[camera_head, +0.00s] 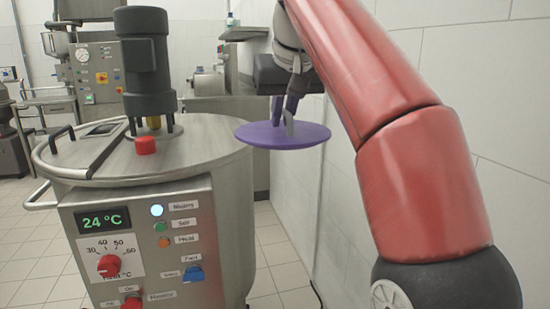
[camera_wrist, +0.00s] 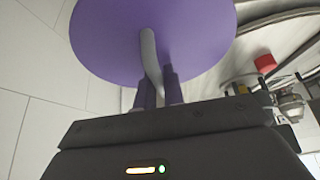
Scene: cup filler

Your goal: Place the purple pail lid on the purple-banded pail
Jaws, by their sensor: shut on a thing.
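The purple pail lid (camera_head: 262,137) is a flat disc with a grey handle, held in the air to the right of a steel vat. My gripper (camera_head: 287,108) is above the lid and shut on its handle. In the wrist view the purple lid (camera_wrist: 100,35) fills the top middle. There my gripper's fingers (camera_wrist: 160,88) close around the grey curved handle (camera_wrist: 150,60). The lid looks about level in the head view. No purple-banded pail shows in either view.
The steel vat (camera_head: 225,200) with a control panel, a grey motor (camera_head: 145,65) and a red knob (camera_head: 145,145) on top stands close left of the lid. A tiled wall (camera_head: 480,90) rises at the right. Other machinery (camera_head: 95,75) stands at the back left. Tiled floor (camera_head: 30,265) is clear at the left.

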